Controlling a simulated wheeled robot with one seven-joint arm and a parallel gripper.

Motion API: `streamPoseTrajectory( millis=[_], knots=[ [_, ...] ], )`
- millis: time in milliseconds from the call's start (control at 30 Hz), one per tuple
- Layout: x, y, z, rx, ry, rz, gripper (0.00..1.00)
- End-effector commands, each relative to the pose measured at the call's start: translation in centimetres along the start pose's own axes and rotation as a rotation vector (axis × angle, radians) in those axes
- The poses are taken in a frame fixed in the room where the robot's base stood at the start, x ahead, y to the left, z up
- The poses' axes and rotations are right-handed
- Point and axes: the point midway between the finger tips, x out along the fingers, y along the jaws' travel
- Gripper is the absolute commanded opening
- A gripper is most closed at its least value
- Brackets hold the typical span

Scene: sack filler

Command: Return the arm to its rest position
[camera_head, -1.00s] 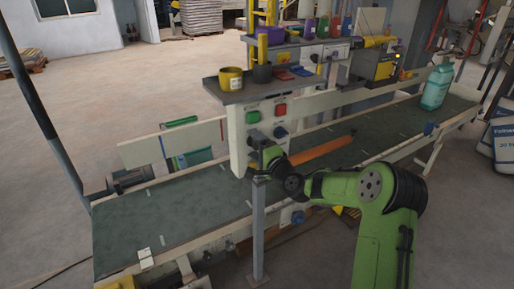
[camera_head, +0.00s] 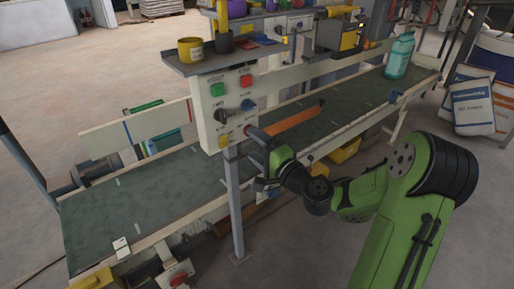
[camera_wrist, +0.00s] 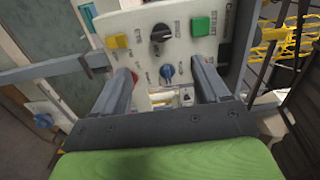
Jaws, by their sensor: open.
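My green arm reaches in from the right in the head view. My gripper (camera_head: 254,159) is beside the lower right of the white control panel (camera_head: 213,118), apart from it. In the wrist view, the two dark fingers (camera_wrist: 163,82) are spread with nothing between them, and the panel (camera_wrist: 135,22) fills the view beyond. The panel carries a green button (camera_head: 217,90), a red button (camera_head: 246,81), a black knob (camera_head: 222,115), a blue knob (camera_head: 248,104) and a yellow button (camera_head: 223,141). Part of the panel's lower right edge is hidden behind a finger.
A long conveyor belt (camera_head: 150,204) runs behind my gripper, with an orange bar (camera_head: 297,118) across it. A grey post (camera_head: 235,205) stands just left of my gripper. A teal bottle (camera_head: 399,56) stands on the belt's far end. Open floor (camera_head: 330,255) lies in front.

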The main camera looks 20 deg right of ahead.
Motion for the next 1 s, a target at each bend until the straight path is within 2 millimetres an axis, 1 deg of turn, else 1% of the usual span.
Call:
streamPoseTrajectory(
  millis=[200,267,333,367,400,467,500,533,567,600,633,667,700,767,800,867,900,1000],
  knots=[
    [0.0,0.0,0.0,0.000,0.000,0.000,0.74],
    [0.1,-0.1,0.5,-0.017,-0.014,0.009,0.74],
    [0.3,-0.5,2.6,-0.096,-0.078,0.051,0.74],
    [0.3,-0.7,4.1,-0.156,-0.124,0.084,0.74],
    [0.2,-0.8,6.4,-0.256,-0.199,0.139,0.74],
    [-0.7,-0.8,9.9,-0.431,-0.320,0.242,0.74],
    [-1.8,-0.8,11.7,-0.551,-0.394,0.315,0.74],
    [-2.8,-0.8,12.7,-0.636,-0.442,0.372,0.74],
    [-3.8,-0.9,13.5,-0.720,-0.484,0.427,0.74],
    [-5.5,-1.3,14.3,-0.825,-0.531,0.502,0.74],
    [-6.8,-1.7,14.6,-0.900,-0.560,0.557,0.74],
    [-8.3,-2.3,14.8,-0.969,-0.582,0.612,0.74],
    [-10.4,-3.2,14.8,-1.050,-0.602,0.683,0.74],
    [-13.7,-5.0,14.5,-1.148,-0.613,0.781,0.74],
    [-16.0,-6.2,14.3,-1.193,-0.613,0.839,0.74],
    [-19.4,-7.8,13.9,-1.231,-0.606,0.908,0.74],
    [-21.4,-8.7,13.6,-1.239,-0.602,0.943,0.74],
    [-25.1,-9.7,13.3,-1.232,-0.600,0.995,0.74]
  ],
)
